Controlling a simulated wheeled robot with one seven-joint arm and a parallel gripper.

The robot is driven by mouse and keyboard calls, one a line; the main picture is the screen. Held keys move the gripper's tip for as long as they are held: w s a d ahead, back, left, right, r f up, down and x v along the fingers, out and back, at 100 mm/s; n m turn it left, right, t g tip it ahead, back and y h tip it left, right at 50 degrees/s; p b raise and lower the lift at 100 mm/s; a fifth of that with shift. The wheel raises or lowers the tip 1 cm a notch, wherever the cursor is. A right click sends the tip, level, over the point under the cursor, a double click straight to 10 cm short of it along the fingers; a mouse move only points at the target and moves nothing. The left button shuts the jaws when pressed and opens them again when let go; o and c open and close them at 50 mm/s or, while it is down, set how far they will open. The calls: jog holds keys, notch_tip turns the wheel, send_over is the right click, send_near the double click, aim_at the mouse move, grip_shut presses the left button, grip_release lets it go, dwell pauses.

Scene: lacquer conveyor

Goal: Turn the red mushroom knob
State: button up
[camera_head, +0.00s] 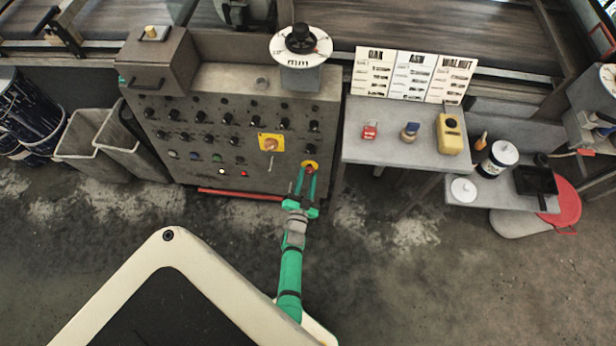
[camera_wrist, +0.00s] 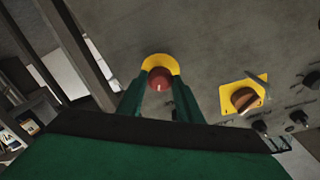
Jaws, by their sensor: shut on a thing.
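The red mushroom knob (camera_head: 309,168) sits on a round yellow plate at the lower right of the grey control panel. In the wrist view the red knob (camera_wrist: 159,78) shows at the middle, with a short pale mark on its face and the yellow plate (camera_wrist: 158,60) behind its upper side. My gripper (camera_head: 307,178) reaches up to the panel, its two green fingers on either side of the knob. In the wrist view my gripper (camera_wrist: 159,97) is shut on the knob, the fingers covering parts of its left and right sides.
An orange-brown rotary switch (camera_head: 271,144) on a square yellow plate is left of the knob; it also shows in the wrist view (camera_wrist: 244,99). Several black knobs and small lamps fill the panel (camera_head: 215,175). A grey table (camera_head: 380,155) stands close on the right.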

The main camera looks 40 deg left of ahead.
jog(key=shift+m, duration=0.7)
jog(key=o, duration=1)
jog(key=shift+o, duration=0.2)
jog(key=v, duration=1)
jog(key=shift+s+d, duration=0.15)
jog(key=shift+s, duration=0.2)
jog(key=shift+r, duration=0.1)
